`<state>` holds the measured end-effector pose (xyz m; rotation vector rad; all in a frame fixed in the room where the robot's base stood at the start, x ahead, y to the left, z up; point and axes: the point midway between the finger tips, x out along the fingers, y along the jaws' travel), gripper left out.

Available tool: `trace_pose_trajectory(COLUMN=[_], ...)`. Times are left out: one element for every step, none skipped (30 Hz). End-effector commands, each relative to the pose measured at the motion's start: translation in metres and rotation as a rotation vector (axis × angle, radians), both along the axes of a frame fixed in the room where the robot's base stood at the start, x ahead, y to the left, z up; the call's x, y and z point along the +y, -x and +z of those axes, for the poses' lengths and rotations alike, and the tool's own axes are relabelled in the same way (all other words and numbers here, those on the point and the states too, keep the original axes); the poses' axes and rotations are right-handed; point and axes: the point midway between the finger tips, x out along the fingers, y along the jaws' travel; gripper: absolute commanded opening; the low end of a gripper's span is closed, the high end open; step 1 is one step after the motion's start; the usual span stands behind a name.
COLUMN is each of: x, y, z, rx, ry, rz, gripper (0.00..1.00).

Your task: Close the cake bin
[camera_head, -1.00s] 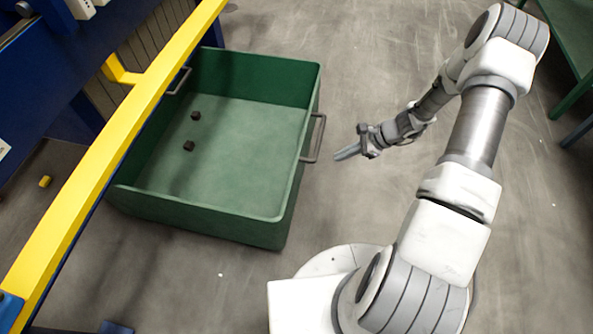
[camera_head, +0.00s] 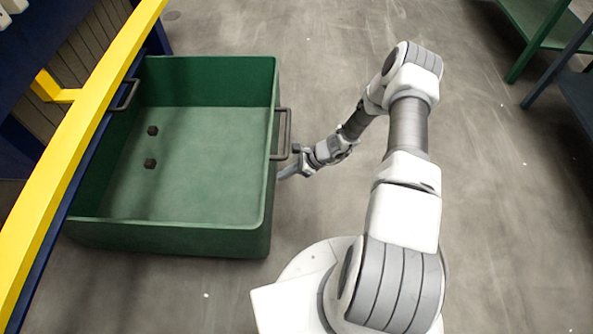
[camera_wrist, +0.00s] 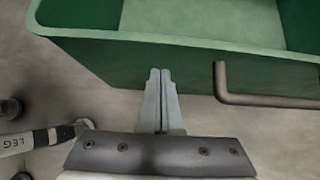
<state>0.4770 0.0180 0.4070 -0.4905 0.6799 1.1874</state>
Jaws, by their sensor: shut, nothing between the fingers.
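The cake bin (camera_head: 262,225) is a green open-topped box on the floor, partly under the yellow rail on the left. It has a dark handle (camera_head: 286,135) on its right wall and another on its left wall. My gripper (camera_head: 284,174) is shut and empty, close to the outside of the right wall, just below that handle in the picture. In the wrist view my gripper's fingers (camera_wrist: 161,78) are together and point at the green bin wall (camera_wrist: 110,57), with the handle (camera_wrist: 260,100) to their right. I cannot tell whether the fingertips touch the wall.
Two dark lumps (camera_head: 150,163) lie in the bin. A yellow rail (camera_head: 78,139) runs along the blue press frame on the left. A green table (camera_head: 535,25) stands at the upper right. The floor between the bin and the table is clear apart from my arm.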

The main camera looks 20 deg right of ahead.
Motion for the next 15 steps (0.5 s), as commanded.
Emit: trace_pose_trajectory(x=[0.009,0.013,0.017,0.02,0.023,0.025,0.027,0.028,0.029,0.029,0.03,0.03,0.03,0.03,0.03], y=[-0.003,-0.004,-0.006,-0.007,-0.008,-0.009,-0.009,-0.01,-0.01,-0.01,-0.01,-0.01,-0.01,-0.01,-0.01], z=[0.001,0.001,0.0,0.001,0.001,0.002,0.002,0.002,0.002,0.003,0.003,0.003,0.003,0.003,0.003], rx=[-0.003,-0.003,-0.002,-0.002,-0.003,-0.003,-0.003,-0.003,-0.003,-0.002,-0.002,-0.002,-0.002,-0.002,-0.002], ry=[-0.002,-0.001,0.0,0.0,-0.001,-0.001,-0.001,-0.001,-0.001,-0.001,-0.001,-0.001,-0.001,-0.001,-0.001], rz=[0.004,0.004,0.002,0.002,0.002,0.002,0.002,0.002,0.002,0.001,0.001,0.001,0.001,0.001,0.001], gripper=[0.0,0.0,0.0,0.0,0.0,0.0,0.0,0.0,0.0,0.0,0.0,0.0,0.0,0.0,0.0])
